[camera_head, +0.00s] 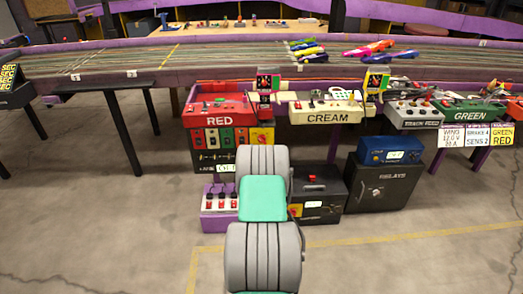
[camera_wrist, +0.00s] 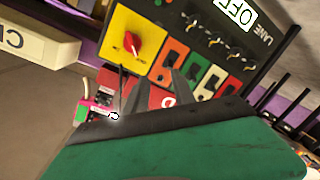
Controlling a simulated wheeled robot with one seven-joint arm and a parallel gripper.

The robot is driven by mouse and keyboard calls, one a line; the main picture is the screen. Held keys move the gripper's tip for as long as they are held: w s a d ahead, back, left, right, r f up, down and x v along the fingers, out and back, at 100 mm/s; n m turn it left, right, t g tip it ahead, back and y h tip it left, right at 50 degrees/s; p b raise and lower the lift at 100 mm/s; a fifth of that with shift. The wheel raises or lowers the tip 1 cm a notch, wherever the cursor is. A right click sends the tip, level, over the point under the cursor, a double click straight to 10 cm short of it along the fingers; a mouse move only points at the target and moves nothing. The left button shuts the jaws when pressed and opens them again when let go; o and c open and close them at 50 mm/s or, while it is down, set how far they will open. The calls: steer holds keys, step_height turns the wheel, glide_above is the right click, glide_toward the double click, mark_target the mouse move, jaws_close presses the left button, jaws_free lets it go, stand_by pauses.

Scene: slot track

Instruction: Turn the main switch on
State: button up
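The main switch looks to be the red rotary knob (camera_wrist: 131,43) on a yellow square plate (camera_wrist: 118,24) in the wrist view. The plate also shows in the head view (camera_head: 263,136), at the right end of the row of coloured switch plates under the RED box. Its knob is too small to read there. In the wrist view my gripper (camera_wrist: 160,90) shows two dark fingers with a gap between them. They are empty, below and right of the knob and apart from it in the picture. In the head view my arm hides the gripper.
In the head view, the RED box (camera_head: 218,109) and CREAM box (camera_head: 328,112) sit by the track; a purple switch box (camera_head: 219,198) and the RELAYS box (camera_head: 384,186) stand on the floor.

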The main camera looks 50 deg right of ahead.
steer(key=h, duration=0.2)
glide_toward(261, 141)
steer(key=b+x, duration=0.2)
steer(key=x, duration=0.5)
steer(key=shift+d, duration=0.1)
steer(key=shift+w+d+r, duration=0.1)
steer(key=shift+w+d, duration=0.15)
steer(key=shift+w, duration=0.05)
jaws_close()
